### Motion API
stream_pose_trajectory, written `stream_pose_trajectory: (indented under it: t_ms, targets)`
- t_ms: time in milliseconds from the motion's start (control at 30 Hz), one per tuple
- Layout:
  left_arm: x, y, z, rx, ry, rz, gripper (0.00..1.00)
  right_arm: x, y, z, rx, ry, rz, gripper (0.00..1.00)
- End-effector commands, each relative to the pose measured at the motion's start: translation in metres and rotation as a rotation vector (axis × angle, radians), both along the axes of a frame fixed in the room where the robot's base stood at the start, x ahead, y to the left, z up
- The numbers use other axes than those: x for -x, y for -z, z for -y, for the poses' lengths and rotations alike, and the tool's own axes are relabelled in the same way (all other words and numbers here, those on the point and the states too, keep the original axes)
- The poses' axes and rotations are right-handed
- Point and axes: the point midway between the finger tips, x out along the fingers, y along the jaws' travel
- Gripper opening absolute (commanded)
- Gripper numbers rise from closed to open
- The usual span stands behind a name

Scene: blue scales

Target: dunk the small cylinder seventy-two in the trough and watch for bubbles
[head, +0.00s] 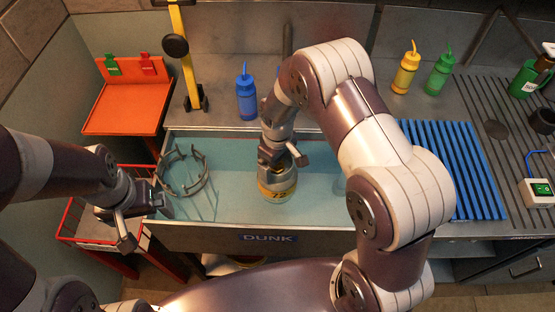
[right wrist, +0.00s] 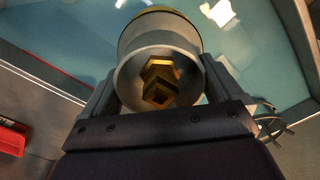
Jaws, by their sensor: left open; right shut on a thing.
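The small cylinder marked 72 (head: 277,190) has a yellow band and stands upright at the water in the middle of the trough. How deep it sits I cannot tell. My right gripper (head: 277,160) is shut on its top. In the right wrist view the cylinder's grey collar (right wrist: 158,40) and brass valve (right wrist: 160,82) show between the fingers. The trough (head: 190,232), labelled DUNK, holds pale blue water. No bubbles can be made out. My left gripper (head: 140,215) is open and empty by the trough's left end.
A grey ring cage (head: 205,180) stands in the trough's left part. A blue bottle (head: 246,98) stands behind the trough. A blue ribbed mat (head: 455,170) lies to the right. An orange stand (head: 130,108) and red-framed rack (head: 75,215) are at left.

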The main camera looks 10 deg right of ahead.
Motion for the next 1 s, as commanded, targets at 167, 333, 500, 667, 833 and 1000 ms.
stream_pose_trajectory:
  t_ms: [167, 333, 500, 667, 833, 1000]
  targets:
    - [0.000, 0.014, 0.000, 0.000, 0.000, 0.000, 1.00, 0.000, 0.020, 0.000, 0.000, 0.000, 0.000, 0.08]
    - [0.000, 0.024, 0.000, 0.000, 0.000, 0.000, 1.00, 0.001, 0.035, 0.000, 0.000, 0.000, -0.002, 0.08]
    - [0.000, 0.034, 0.000, 0.000, 0.000, 0.000, 1.00, 0.001, 0.051, 0.000, 0.000, 0.000, -0.002, 0.08]
    - [0.000, 0.044, 0.000, 0.000, 0.000, 0.000, 1.00, 0.001, 0.065, 0.000, 0.000, 0.000, -0.002, 0.08]
    - [0.000, 0.054, 0.000, 0.000, 0.000, 0.000, 1.00, 0.001, 0.080, 0.000, 0.000, 0.000, -0.004, 0.08]
    - [0.000, 0.064, 0.000, 0.000, 0.000, 0.000, 1.00, 0.001, 0.096, 0.000, 0.000, 0.000, -0.002, 0.08]
